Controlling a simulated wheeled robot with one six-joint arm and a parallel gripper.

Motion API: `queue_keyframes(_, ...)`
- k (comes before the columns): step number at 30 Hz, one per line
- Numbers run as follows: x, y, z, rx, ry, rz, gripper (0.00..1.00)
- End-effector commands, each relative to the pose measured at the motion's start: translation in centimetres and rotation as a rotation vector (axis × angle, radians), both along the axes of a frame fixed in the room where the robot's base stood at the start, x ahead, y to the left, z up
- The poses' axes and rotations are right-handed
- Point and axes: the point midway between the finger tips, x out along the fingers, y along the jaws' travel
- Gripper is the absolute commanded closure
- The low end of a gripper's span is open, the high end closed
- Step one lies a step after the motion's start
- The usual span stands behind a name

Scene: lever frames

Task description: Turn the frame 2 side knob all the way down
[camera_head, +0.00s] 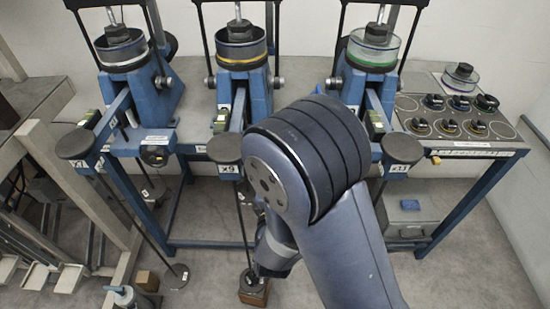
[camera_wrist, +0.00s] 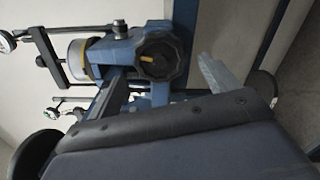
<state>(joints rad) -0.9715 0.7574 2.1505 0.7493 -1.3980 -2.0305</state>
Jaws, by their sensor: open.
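Three blue lever frames stand in a row on the bench in the head view. The middle one, which I take as frame 2 (camera_head: 243,82), has a yellow ring and a tag that looks like X9. Its side knob is hidden there behind my arm. In the wrist view, a black lobed side knob (camera_wrist: 160,54) with a yellow mark sits on a blue frame with a yellow band. My gripper (camera_wrist: 163,78) is open, with grey fingers to either side below the knob. The knob shows ahead, apparently between the fingertips; contact cannot be told.
The left frame (camera_head: 127,88) and the green-ringed right frame (camera_head: 370,80) flank the middle one. Round black lever ends, such as the middle weight (camera_head: 225,148), jut out in front. A panel of dark knobs (camera_head: 455,115) lies at right. Grey floor is open at lower right.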

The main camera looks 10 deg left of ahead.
Motion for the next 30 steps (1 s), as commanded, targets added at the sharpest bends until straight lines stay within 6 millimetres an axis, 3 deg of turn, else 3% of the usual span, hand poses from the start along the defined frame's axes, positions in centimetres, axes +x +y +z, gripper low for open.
queue_keyframes(8,-0.4,0.0,-0.1,0.086,0.018,0.002,0.18)
queue_keyframes(21,-3.5,-0.8,-0.2,0.811,0.193,0.001,0.18)
queue_keyframes(30,-2.9,-0.7,0.1,0.909,0.218,-0.002,0.18)
